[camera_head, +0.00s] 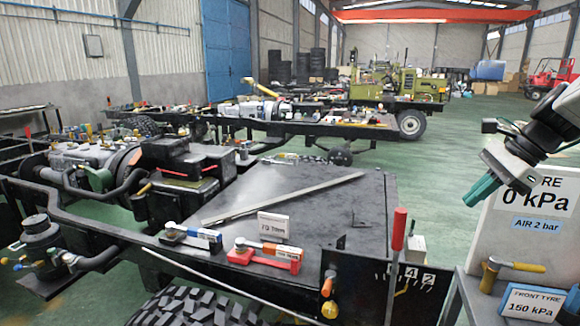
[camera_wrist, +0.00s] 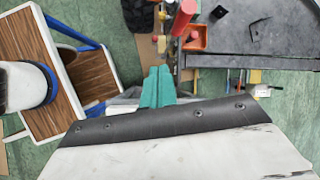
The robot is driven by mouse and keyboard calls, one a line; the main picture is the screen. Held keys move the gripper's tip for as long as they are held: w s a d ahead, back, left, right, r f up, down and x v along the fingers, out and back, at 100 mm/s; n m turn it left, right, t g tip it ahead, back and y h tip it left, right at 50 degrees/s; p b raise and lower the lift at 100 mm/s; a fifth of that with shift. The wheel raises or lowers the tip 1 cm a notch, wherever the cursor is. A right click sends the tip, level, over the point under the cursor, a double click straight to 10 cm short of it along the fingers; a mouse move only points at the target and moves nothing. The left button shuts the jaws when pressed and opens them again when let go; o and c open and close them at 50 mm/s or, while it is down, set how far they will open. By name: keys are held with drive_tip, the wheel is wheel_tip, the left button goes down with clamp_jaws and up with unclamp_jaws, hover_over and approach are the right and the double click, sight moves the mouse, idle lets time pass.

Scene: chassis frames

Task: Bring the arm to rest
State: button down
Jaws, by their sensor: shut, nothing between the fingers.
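My gripper (camera_head: 482,190) is at the right of the head view, at the end of my dark arm, in front of the white gauge box. Its teal fingers are together with nothing between them and point down and left. In the wrist view the teal fingers (camera_wrist: 157,88) also show closed, above a white panel with a dark edge strip. I cannot tell from these views whether the fingers touch anything.
A white box (camera_head: 520,238) reading 0 kPa stands close by my gripper. A yellow-handled valve (camera_head: 515,266) and a 150 kPa sign (camera_head: 532,304) are below it. A black chassis plate (camera_head: 330,205) lies left, with a red-handled lever (camera_head: 398,230). Wooden-topped steps (camera_wrist: 30,60) show in the wrist view.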

drive_tip(key=s+a+f+n+h, duration=0.2)
drive_tip(key=s+a+n, duration=0.2)
drive_tip(key=s+n, duration=0.2)
drive_tip(key=s+a+f+n+g+h, duration=0.1)
drive_tip(key=s+a+n, duration=0.3)
drive_tip(key=s, duration=0.6)
drive_tip(key=s+a+f+n+h, duration=0.2)
drive_tip(key=s+a+f+n, duration=0.1)
drive_tip(key=s+n, duration=0.5)
drive_tip(key=shift+s+a+n+h, duration=0.3)
drive_tip(key=shift+s+a+n, duration=0.15)
drive_tip(key=shift+a, duration=0.45)
